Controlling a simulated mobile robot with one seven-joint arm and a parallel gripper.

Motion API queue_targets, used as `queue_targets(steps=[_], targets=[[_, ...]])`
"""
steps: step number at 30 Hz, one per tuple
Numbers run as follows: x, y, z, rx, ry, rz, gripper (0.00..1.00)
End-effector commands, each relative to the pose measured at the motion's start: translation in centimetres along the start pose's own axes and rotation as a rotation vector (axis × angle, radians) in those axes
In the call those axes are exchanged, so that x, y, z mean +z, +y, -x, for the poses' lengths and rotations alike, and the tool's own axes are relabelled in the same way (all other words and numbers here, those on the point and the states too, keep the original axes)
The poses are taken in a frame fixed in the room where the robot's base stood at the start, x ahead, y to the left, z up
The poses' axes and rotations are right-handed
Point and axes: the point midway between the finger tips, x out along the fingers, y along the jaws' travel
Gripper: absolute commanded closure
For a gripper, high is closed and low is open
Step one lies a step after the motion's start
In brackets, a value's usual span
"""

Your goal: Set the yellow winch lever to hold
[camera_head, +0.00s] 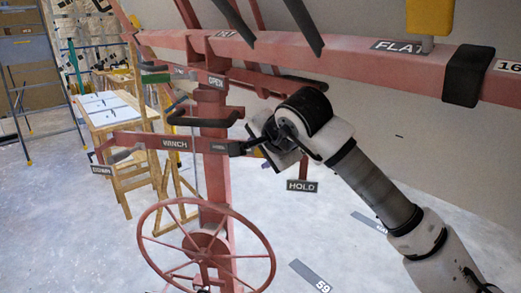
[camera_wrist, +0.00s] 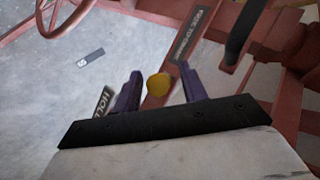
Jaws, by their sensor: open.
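The yellow knob (camera_wrist: 158,84) of the winch lever shows in the wrist view between the two purple fingers of my gripper (camera_wrist: 159,88). The fingers are apart, with a gap on each side of the knob; I cannot tell how deep it sits between them. In the head view my gripper (camera_head: 262,143) is at the right end of the red bar marked WINCH (camera_head: 175,143), and it hides the knob. The HOLD sign (camera_head: 302,186) hangs below and right of my gripper. It also shows in the wrist view (camera_wrist: 103,103), partly hidden by the left finger.
A red handwheel (camera_head: 208,245) stands below the lever bar. A black handle (camera_head: 205,120) and an OPEN label (camera_head: 216,81) are just above it. A red beam marked FLAT (camera_head: 397,46) crosses overhead.

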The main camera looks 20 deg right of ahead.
Motion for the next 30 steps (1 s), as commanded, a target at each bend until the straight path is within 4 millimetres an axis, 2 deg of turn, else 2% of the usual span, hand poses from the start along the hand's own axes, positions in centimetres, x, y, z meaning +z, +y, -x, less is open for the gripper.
queue_targets(steps=[8,11,18,30], targets=[[0.01,0.01,-0.22,0.0,0.0,0.0,0.58],[0.01,0.01,-0.21,0.0,0.0,0.0,0.68],[0.01,0.01,-0.19,0.0,0.0,0.0,1.0],[0.17,0.32,-0.4,-0.009,0.009,0.006,1.0]])
